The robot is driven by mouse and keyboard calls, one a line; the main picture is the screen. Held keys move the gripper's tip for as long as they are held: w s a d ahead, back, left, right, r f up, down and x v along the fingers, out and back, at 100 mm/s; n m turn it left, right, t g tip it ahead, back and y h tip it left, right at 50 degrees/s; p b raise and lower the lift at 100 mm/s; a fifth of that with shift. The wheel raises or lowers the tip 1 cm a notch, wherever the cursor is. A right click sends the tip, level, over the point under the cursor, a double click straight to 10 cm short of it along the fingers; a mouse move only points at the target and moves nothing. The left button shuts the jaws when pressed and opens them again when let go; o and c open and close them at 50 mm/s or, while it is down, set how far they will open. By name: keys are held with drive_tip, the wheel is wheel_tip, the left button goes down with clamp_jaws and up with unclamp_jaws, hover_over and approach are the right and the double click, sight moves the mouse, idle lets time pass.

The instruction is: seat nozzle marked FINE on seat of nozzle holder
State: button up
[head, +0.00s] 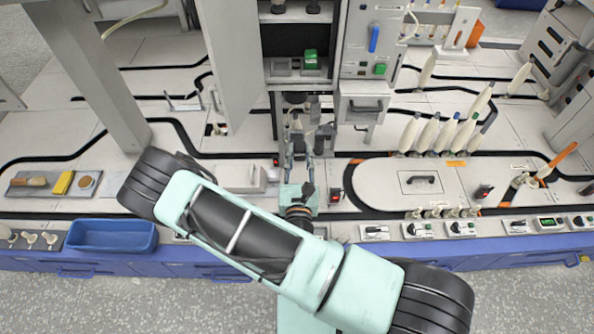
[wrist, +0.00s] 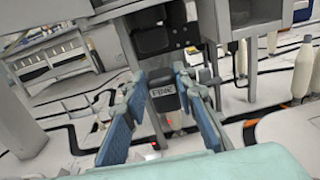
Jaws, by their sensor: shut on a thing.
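The nozzle marked FINE (wrist: 163,92) is a small dark block with a light label, in the middle of the wrist view. My gripper (wrist: 172,88) has its two blue-grey fingers on either side of the nozzle and is shut on it. In the head view my gripper (head: 300,146) points away from me into the narrow bay under the tall grey cabinet.
The grey cabinet (head: 233,60) and the control box (head: 372,45) stand close on both sides of the bay. White bobbins (head: 428,132) stand to the right. A blue tray (head: 112,236) sits at the front left. The round-ended white plate (head: 395,190) right of my gripper is mostly clear.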

sight(297, 159)
drive_tip(key=f, duration=0.2)
drive_tip(key=f+b, duration=0.1)
drive_tip(key=shift+s+a+y, duration=0.1)
drive_tip(key=shift+a+y, duration=0.2)
drive_tip(key=shift+a, duration=0.05)
drive_tip(key=w+b, duration=0.5)
drive_tip(key=w, duration=1)
drive_tip(key=shift+f+b, duration=0.15)
drive_tip(key=shift+b, duration=0.15)
drive_tip(key=shift+f, duration=1.35)
drive_tip(key=shift+f, duration=0.3)
drive_tip(key=shift+f+b, duration=0.45)
drive_tip(key=shift+f, duration=0.3)
drive_tip(key=o, duration=1.2)
